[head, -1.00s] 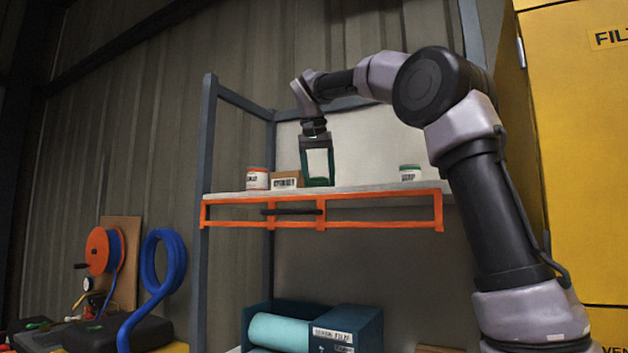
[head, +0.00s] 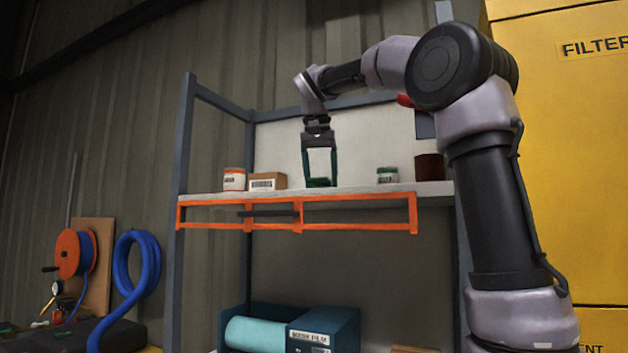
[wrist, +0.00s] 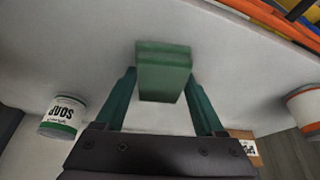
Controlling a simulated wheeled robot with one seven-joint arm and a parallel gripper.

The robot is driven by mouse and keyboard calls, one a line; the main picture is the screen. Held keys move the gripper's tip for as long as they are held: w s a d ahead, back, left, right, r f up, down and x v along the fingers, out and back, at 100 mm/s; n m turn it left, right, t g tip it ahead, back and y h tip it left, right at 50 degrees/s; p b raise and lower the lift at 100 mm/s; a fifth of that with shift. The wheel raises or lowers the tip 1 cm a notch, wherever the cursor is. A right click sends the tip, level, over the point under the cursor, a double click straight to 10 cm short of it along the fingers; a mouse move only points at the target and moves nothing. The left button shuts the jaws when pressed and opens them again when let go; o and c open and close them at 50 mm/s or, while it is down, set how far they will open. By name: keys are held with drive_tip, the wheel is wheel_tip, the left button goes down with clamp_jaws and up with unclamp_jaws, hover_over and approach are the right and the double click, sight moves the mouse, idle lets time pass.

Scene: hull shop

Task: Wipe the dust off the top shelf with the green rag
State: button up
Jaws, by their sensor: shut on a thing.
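The green rag (wrist: 163,72) is a folded block between the fingers of my gripper (wrist: 165,88) in the wrist view. In the head view the rag (head: 319,183) shows low between the fingertips, at the surface of the top shelf (head: 350,195). My gripper (head: 320,178) points down over the shelf and is shut on the rag. The shelf top is pale with an orange frame along its front. I cannot make out dust on it. The small size hides whether the rag presses on the shelf.
Left of my gripper stand a white can with a red band (head: 234,179) and a cardboard box (head: 267,181). To its right are a green-and-white soap can (head: 387,175) and a dark red can (head: 429,167). Shelf posts (head: 182,170) and a yellow cabinet (head: 560,150) flank the space.

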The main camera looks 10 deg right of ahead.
drive_tip(key=shift+s+a, duration=0.45)
drive_tip(key=shift+s, duration=0.15)
drive_tip(key=shift+w+a+f, duration=0.1)
drive_tip(key=shift+w+a, duration=1.05)
drive_tip(key=shift+a, duration=0.4)
drive_tip(key=shift+w+a+r, duration=0.1)
drive_tip(key=shift+w+a, duration=1)
drive_tip(key=shift+a, duration=0.45)
drive_tip(key=shift+w+a+f, duration=0.1)
drive_tip(key=shift+w+a, duration=1.05)
drive_tip(key=shift+a, duration=0.4)
drive_tip(key=shift+s+d+r, duration=0.15)
drive_tip(key=shift+s+d, duration=0.4)
drive_tip(key=shift+d, duration=0.25)
drive_tip(key=shift+s+d+r, duration=0.1)
drive_tip(key=shift+s+d, duration=0.45)
drive_tip(key=shift+d, duration=0.2)
drive_tip(key=shift+s+d+f, duration=0.1)
drive_tip(key=shift+s+d, duration=0.65)
drive_tip(key=shift+d, duration=0.3)
drive_tip(key=shift+s+d+f, duration=0.15)
drive_tip(key=shift+s+d, duration=0.65)
drive_tip(key=shift+d, duration=0.25)
drive_tip(key=shift+s+d+f, duration=0.1)
drive_tip(key=shift+s+d, duration=0.65)
drive_tip(key=shift+d, duration=0.3)
drive_tip(key=shift+r, duration=3.1)
drive_tip(key=shift+r, duration=1.5)
